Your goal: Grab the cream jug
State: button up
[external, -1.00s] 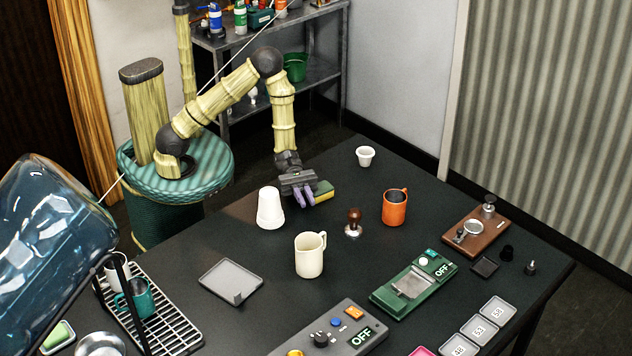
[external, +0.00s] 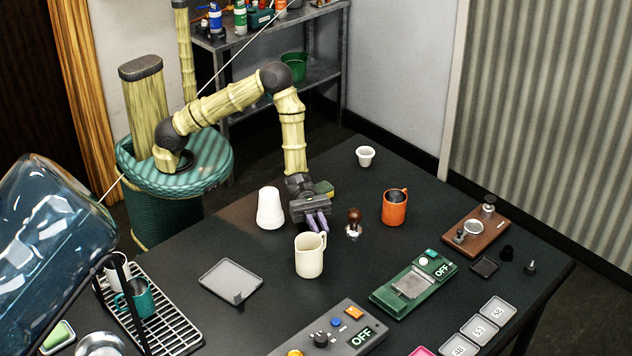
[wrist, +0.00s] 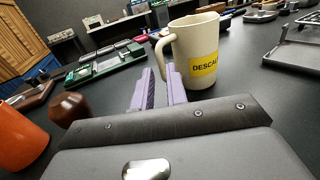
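The cream jug (external: 309,258) stands upright on the dark table, its handle at the upper right. In the wrist view the jug (wrist: 196,58) carries a yellow label reading "DESCAL", cut off at the edge, and its handle faces left. My gripper (external: 318,222) is just behind the jug, low over the table. Its two purple fingers (wrist: 160,88) point toward the handle side, apart with a narrow gap and nothing between them. Whether a fingertip touches the handle I cannot tell.
A white cup stack (external: 270,208) stands left of my gripper. A tamper (external: 353,222) and an orange jug (external: 395,208) stand to the right. A sponge (external: 324,187) lies behind. A grey tray (external: 231,279) and a green scale (external: 413,284) lie nearer the front.

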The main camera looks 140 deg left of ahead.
aim_at(324, 237)
jog(key=p+x, duration=0.1)
jog(key=x, duration=0.4)
jog(key=shift+w+d+p, duration=0.1)
jog(key=shift+p, duration=0.25)
jog(key=shift+c, duration=0.2)
grip_shut()
jog(key=shift+r, duration=0.15)
jog(key=shift+r+b, duration=0.6)
jog(key=shift+r, duration=4.25)
